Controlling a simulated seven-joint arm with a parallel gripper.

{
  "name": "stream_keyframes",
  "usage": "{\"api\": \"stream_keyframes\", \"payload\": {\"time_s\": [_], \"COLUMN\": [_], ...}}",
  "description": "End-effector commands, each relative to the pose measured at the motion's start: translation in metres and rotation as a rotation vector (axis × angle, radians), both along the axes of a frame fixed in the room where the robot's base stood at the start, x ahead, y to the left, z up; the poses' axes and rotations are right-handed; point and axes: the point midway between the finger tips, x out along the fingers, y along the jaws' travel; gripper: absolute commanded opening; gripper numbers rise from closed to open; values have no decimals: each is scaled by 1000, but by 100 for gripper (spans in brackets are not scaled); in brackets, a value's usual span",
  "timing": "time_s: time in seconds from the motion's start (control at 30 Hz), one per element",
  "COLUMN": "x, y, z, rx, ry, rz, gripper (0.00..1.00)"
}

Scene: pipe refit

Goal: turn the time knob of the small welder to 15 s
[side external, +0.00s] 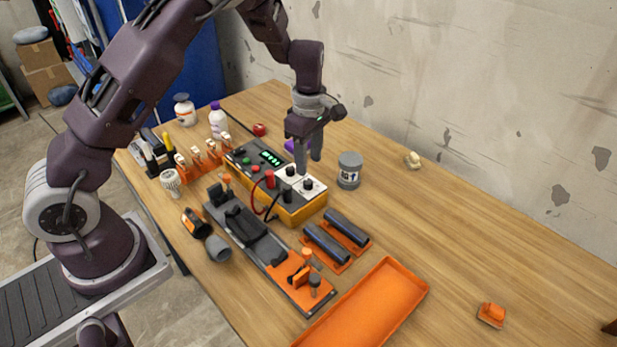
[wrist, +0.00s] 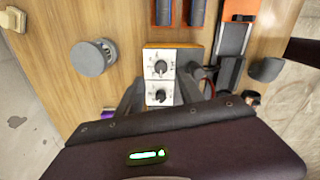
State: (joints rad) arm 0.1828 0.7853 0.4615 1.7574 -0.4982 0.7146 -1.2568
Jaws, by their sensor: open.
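The small welder (side external: 275,182) is a grey and yellow box with a green lit display and a white panel at its right end. The panel carries two black knobs: one (wrist: 160,67) lies farther up the wrist view, the other (wrist: 158,97) nearer my gripper. Dial marks surround them, but their lettering and settings are too small to read, so I cannot tell which is the time knob. My gripper (side external: 308,160) points down over the panel, open and empty. In the wrist view its fingers (wrist: 158,88) stand either side of the nearer knob; contact is unclear.
Red and black leads (side external: 268,195) rise at the welder's front. A grey can (side external: 349,170) stands close on the right. Two dark pipes (side external: 335,237) on orange holders, a clamp fixture (side external: 255,245) and an orange tray (side external: 375,300) lie in front. The right of the table is mostly clear.

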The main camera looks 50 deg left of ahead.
Motion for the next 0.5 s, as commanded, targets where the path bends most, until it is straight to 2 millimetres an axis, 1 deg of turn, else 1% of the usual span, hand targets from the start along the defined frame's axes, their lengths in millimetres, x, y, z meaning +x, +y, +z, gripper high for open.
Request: {"api": "stream_keyframes", "payload": {"time_s": [0.1, 0.2, 0.27, 0.4, 0.5], "x": [-2, -2, -2, -1, -1], "y": [0, 0, 0, 0, -1], "z": [-24, -43, -52, -62, -63], "rx": [-1, -2, -2, -3, -3], "ry": [6, 6, 5, 2, 2], "rz": [0, -1, -2, -3, -4], "gripper": [44, 44, 44, 44, 44]}}
